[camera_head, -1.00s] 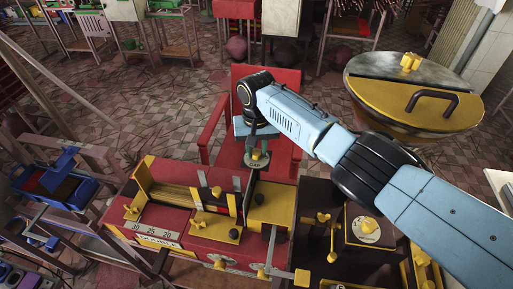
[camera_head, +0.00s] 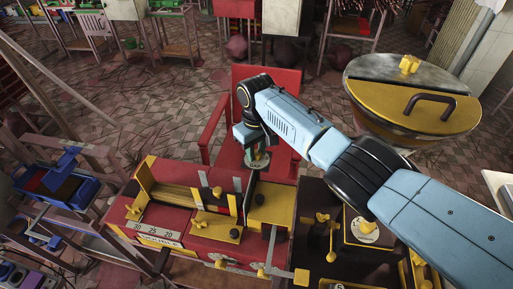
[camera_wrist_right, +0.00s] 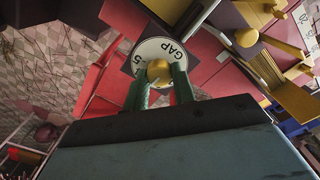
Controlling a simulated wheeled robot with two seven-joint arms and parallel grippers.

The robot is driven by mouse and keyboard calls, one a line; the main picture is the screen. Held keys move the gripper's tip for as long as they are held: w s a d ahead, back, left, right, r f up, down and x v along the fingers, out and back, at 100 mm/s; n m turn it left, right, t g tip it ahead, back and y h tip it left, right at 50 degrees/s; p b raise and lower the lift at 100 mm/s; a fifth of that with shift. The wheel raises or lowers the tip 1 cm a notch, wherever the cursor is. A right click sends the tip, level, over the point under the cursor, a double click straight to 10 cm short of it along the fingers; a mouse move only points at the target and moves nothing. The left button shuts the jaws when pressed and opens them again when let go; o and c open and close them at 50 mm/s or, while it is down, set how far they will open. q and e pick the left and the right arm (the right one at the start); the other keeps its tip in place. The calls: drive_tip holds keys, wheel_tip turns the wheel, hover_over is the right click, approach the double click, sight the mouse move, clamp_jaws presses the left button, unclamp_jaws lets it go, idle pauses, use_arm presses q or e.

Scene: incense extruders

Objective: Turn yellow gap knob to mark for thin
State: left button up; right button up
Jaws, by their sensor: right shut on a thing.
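The yellow gap knob (camera_wrist_right: 158,72) sits on a round white dial (camera_wrist_right: 172,50) lettered GAP in the right wrist view. A partly covered number ending in 5 shows at the dial's left edge. My right gripper (camera_wrist_right: 161,82) is shut on the knob, with its green fingertips on either side of it. In the head view the gripper (camera_head: 254,150) comes down over the dial (camera_head: 259,164) at the back of the red and yellow extruder. The knob is hidden there, and I cannot tell which mark it points at. My left gripper is out of view.
The red extruder (camera_head: 190,229) carries other yellow knobs and levers close to my right gripper. A dark bench with another white dial (camera_head: 364,230) is at right. A large yellow-lidded bowl (camera_head: 420,104) stands behind my right arm. A red chair (camera_head: 226,105) is behind the dial.

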sight(256, 153)
drive_tip(key=n, duration=0.4)
drive_tip(key=shift+r, duration=0.1)
drive_tip(key=shift+a+n+p, duration=0.1)
drive_tip(key=shift+n+p, duration=0.2)
drive_tip(key=shift+n, duration=1.5)
drive_tip(key=o, duration=1)
drive_tip(key=shift+s, duration=0.1)
drive_tip(key=shift+r, duration=0.35)
wheel_tip(256, 153, up, 13)
drive_tip(key=shift+f, duration=0.2)
